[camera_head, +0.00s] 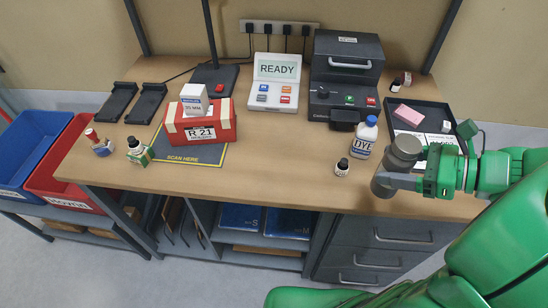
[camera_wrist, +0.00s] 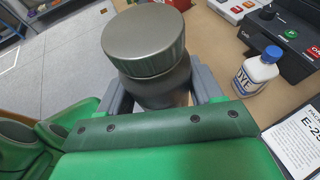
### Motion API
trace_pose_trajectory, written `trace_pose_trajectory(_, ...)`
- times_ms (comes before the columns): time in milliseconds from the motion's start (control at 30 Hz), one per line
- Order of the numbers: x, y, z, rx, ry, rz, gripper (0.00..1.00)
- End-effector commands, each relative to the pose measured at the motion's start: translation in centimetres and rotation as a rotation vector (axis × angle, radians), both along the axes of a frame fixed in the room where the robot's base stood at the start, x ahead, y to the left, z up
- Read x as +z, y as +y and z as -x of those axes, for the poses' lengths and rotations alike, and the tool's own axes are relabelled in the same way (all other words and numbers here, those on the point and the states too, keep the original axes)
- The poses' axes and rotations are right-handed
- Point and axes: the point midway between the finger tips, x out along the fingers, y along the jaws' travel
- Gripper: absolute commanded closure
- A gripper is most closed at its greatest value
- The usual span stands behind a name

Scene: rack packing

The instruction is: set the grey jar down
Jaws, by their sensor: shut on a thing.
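The grey jar (camera_head: 403,151) is a metallic cylinder with a wide lid. It is upright at the right front of the table (camera_head: 270,185). My gripper (camera_head: 388,182) is shut on the jar, with a finger on each side of its body. In the wrist view the jar (camera_wrist: 148,42) stands between the two grey fingers (camera_wrist: 160,95), its lid above them. Whether the jar's base touches the table top is hidden from me.
A black tray (camera_head: 440,108) with a pink block and papers lies behind. The front middle of the table is clear.

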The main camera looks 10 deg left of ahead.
Motion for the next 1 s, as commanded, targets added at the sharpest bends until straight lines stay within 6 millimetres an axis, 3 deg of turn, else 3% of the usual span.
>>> trace_pose_trajectory(500, 0.0, 6.1, -2.3, 0.210, 0.001, 0.002, 0.80)
trace_pose_trajectory(1000, 0.1, 12.7, -3.4, 0.404, -0.002, 0.000, 0.80)
